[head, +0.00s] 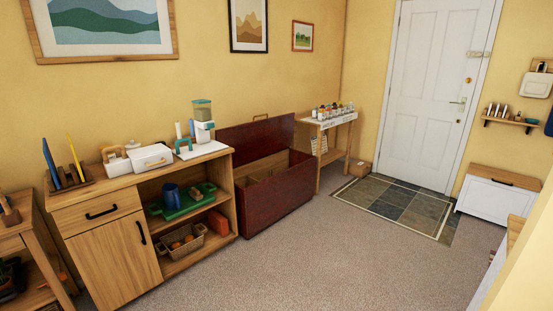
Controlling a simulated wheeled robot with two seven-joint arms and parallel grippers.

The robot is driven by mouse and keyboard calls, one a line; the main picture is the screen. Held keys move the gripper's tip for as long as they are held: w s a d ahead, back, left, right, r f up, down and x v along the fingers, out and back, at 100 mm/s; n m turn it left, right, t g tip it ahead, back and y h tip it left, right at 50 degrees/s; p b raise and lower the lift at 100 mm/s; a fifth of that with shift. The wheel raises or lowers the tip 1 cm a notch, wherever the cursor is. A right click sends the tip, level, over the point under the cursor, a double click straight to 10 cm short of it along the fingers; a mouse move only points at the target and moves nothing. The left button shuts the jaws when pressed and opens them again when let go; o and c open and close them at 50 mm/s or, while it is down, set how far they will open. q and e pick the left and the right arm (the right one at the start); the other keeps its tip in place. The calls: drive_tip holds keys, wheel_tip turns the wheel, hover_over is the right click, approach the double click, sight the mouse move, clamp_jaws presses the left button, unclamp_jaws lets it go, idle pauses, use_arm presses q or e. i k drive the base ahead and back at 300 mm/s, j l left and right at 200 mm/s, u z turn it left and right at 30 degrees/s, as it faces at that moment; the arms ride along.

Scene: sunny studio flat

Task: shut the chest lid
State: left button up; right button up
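A dark red-brown wooden chest (280,200) stands against the yellow wall, between the sideboard and a slim wooden table. Its lid (258,137) is open and tilted up at the back, towards the wall. The lighter wooden inside of the chest shows, with what looks like a divider. Part of the chest's left end is hidden behind the sideboard. Neither of my grippers is in view.
A wooden sideboard (105,240) with a blender (203,120) and other items stands left of the chest. A slim table (335,125) with bottles is right of it. Grey carpet (310,260) in front is clear. A white box bench (497,200) stands by the door (430,95).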

sight(251, 141)
drive_tip(key=i, duration=2.45)
drive_tip(key=i+j+z, duration=0.1)
drive_tip(key=i, duration=1.15)
